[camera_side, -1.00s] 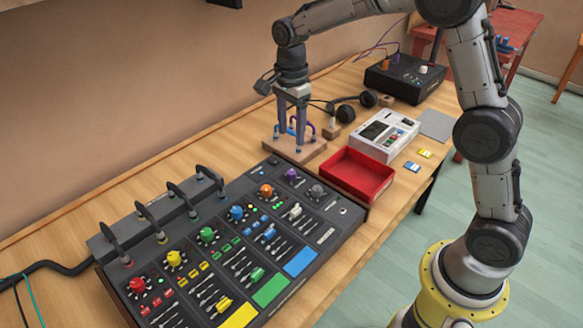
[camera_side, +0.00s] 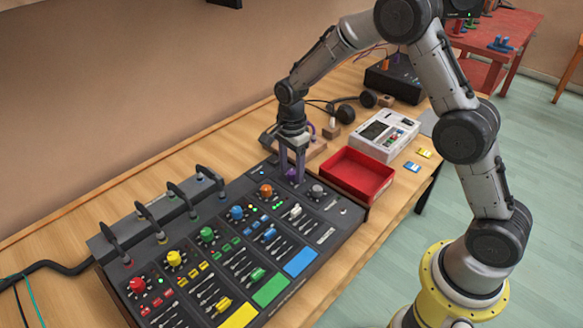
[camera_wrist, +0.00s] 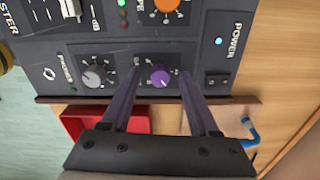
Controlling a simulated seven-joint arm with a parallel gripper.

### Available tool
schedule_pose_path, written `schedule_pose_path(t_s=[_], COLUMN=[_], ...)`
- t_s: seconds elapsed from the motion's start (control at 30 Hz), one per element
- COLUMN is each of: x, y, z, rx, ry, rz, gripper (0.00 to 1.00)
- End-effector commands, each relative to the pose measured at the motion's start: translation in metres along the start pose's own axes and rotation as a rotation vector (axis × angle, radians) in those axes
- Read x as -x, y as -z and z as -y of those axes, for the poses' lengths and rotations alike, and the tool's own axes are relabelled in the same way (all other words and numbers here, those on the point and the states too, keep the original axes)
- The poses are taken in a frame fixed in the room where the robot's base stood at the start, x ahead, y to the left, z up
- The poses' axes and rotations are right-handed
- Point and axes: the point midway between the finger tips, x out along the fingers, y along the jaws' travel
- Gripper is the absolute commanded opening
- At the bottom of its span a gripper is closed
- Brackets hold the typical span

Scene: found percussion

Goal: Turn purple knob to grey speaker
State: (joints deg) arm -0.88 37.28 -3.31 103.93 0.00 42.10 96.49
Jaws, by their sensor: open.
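The purple knob (camera_wrist: 160,76) sits on the mixer panel beside the grey knob (camera_wrist: 94,75), and a white pointer mark shows on it. In the side view the purple knob (camera_side: 291,174) is partly hidden by my fingers. My gripper (camera_wrist: 157,82) is open, with one finger on each side of the purple knob. In the side view my gripper (camera_side: 294,178) points down at the far corner of the mixer (camera_side: 230,250). I cannot tell whether the fingers touch the knob. Small printed icons around the knob are partly covered; I cannot make out a grey speaker.
The orange knob (camera_side: 265,191) and grey knob (camera_side: 317,190) are close to my gripper. A red tray (camera_side: 357,175) stands right of the mixer, with a white device (camera_side: 384,135) behind it. A power switch (camera_wrist: 217,80) lies beside my right finger in the wrist view.

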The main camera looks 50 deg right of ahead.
Motion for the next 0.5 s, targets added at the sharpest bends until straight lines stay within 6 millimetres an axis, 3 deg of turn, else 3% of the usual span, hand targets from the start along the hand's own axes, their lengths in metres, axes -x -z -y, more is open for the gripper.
schedule_pose_path(t_s=[0.1,0.4,0.5], x=[0.0001,0.0005,0.0005], y=[0.0000,0.0000,0.0000], z=[0.0000,0.0001,0.0000], rx=[0.000,0.000,0.000], ry=[0.000,0.000,0.000], rz=[0.000,0.000,0.000], gripper=[0.57,0.04,0.00])
